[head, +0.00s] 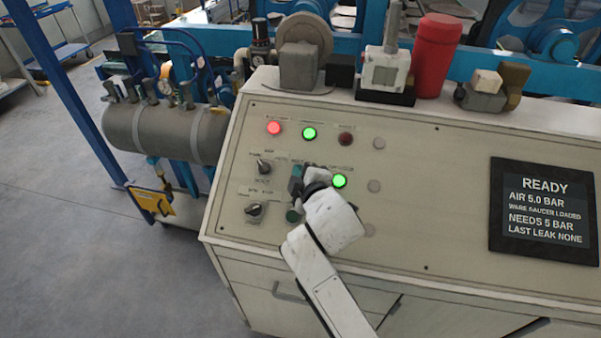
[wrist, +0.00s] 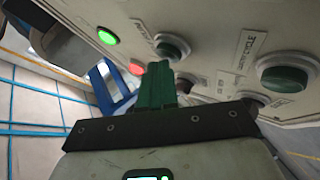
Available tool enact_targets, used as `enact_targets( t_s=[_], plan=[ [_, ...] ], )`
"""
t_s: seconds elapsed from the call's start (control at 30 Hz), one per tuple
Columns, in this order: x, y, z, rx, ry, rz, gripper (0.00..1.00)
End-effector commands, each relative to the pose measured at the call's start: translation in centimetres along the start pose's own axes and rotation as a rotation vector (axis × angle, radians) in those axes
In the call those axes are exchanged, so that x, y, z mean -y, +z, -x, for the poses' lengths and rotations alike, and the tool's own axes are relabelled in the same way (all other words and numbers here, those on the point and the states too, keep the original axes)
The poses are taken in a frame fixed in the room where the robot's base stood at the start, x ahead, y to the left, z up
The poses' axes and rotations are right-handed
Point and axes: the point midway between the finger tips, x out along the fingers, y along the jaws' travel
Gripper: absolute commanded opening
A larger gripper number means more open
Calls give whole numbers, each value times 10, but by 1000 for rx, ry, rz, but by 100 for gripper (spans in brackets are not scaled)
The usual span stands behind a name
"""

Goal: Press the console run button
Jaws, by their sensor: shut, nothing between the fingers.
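The console (head: 460,155) has a sloped beige panel with lamps, knobs and buttons. My gripper (head: 296,184) is over its left-middle part and hides some controls there. In the wrist view its green fingers (wrist: 157,84) are together and empty. A dark green button (wrist: 172,47) shows just beyond the fingertips; I cannot tell whether they touch it. Another dark green button (wrist: 283,83) is to the right. In the head view a green button (head: 293,215) shows below the fingers. The labels are too blurred to tell which one is run.
A green lamp (head: 340,181) is lit right of my gripper. Red (head: 274,128) and green (head: 309,133) lamps are lit above. Two black selector knobs (head: 264,167) (head: 254,209) are to the left. The screen (head: 543,211) reads READY, AIR 5.0 BAR.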

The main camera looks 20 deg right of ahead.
Motion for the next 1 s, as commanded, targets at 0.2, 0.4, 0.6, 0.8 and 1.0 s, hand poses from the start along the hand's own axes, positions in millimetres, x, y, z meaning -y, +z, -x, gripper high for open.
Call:
enact_targets(
  t_s=[0.2,0.4,0.6,0.8,1.0],
  plan=[
    [2,2,-2,1,-1,0,0],
    [2,2,-2,1,-1,0,0],
    [0,0,0,1,-1,0,0],
    [-6,-5,7,1,-2,-1,0],
    [-7,-7,10,1,-1,-1,0]
  ],
)
